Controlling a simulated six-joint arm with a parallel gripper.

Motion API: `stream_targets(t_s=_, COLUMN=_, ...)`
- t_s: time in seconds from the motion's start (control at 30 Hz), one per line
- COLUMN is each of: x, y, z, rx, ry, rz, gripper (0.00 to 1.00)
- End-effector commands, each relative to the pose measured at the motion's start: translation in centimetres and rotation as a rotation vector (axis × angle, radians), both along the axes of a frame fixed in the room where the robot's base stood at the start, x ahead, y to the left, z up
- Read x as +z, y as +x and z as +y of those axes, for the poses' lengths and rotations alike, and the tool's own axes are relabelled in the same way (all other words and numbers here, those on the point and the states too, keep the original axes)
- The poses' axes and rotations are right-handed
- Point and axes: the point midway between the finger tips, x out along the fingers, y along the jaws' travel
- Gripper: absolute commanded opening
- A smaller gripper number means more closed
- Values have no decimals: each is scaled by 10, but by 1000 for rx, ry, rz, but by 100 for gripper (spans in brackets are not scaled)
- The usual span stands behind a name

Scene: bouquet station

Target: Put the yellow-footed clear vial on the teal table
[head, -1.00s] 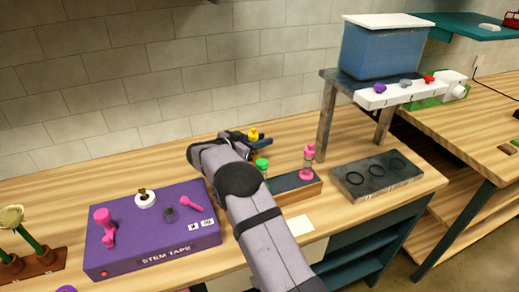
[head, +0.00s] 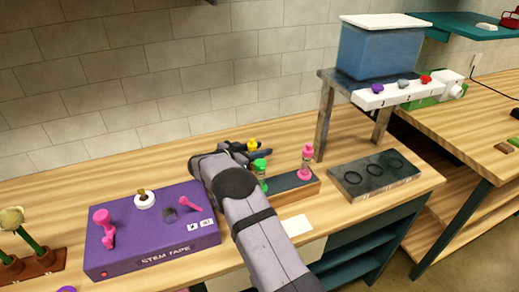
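My gripper (head: 255,153) is at the back of the wooden bench, beyond my forearm. The yellow top of the vial (head: 252,145) shows between its dark fingers. The gripper appears shut on this vial, since both have moved together; the clear body and foot are hidden by the fingers and arm. The teal table (head: 455,28) is at the far upper right, past the bench, with a small white item and a red item on it.
A purple stem-tape box (head: 150,250) is left. A dark ringed tray (head: 400,190) and a blue tank (head: 380,52) on a stand are right.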

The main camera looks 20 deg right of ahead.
Motion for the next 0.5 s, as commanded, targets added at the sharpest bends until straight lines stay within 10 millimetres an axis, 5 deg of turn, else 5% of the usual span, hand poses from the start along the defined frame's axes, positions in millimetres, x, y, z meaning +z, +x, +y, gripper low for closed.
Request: stream_targets(t_s=0.5, x=5, y=-2, z=7, rx=2, ry=0, rz=-1, gripper=42)
